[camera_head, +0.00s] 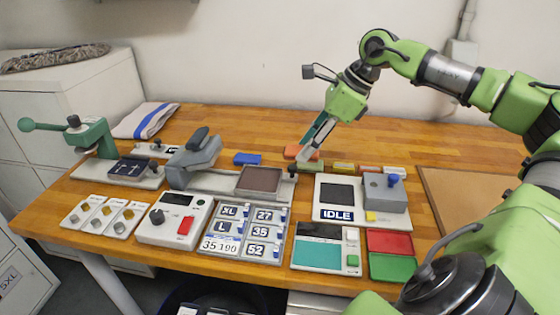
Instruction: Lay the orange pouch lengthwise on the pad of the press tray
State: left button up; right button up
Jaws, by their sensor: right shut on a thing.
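The orange pouch (312,165) is at the fingertips of my right gripper (304,155), behind the press tray, partly hidden by the fingers. Orange shows on both sides of the fingers; I cannot tell whether it is all one piece. My right gripper points down and is shut on the pouch. I cannot tell whether the pouch touches the table. The press tray (222,186) extends right from the grey press (194,160). Its brown pad (260,180) is bare, just left of and in front of my gripper. My left gripper is not in view.
A blue block (247,159) lies behind the tray. Small yellow (343,167) and red (370,169) pieces lie to the right. An IDLE device (380,195) stands right of the tray; a size-label panel (240,234) is in front. A green lever press (92,138) stands left.

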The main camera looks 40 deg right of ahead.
jog(key=s+a+r+p, duration=0.2)
jog(key=a+r+p, duration=0.2)
jog(key=a, duration=1)
jog(key=p, duration=0.7)
send_over(257, 179)
jog(key=s, duration=0.2)
jog(key=f, duration=0.8)
jog(key=shift+s+d+f, duration=0.1)
jog(key=shift+d+f, duration=0.2)
jog(key=shift+f, duration=0.1)
jog(key=shift+w+d+f, duration=0.2)
jog(key=shift+w+f, duration=0.05)
jog(key=shift+f, duration=0.15)
jog(key=shift+w+d+f+p, duration=0.1)
jog(key=shift+f+p, duration=0.2)
jog(key=shift+p, duration=0.15)
notch_tip(257, 179, down, 2)
jog(key=shift+f+p, duration=0.15)
jog(key=shift+p, duration=0.65)
jog(key=shift+f, duration=0.25)
jog(key=shift+f+b, duration=0.3)
jog(key=shift+b, duration=0.15)
jog(key=o, duration=1.1)
jog(key=shift+r, duration=0.1)
jog(key=shift+r, duration=0.15)
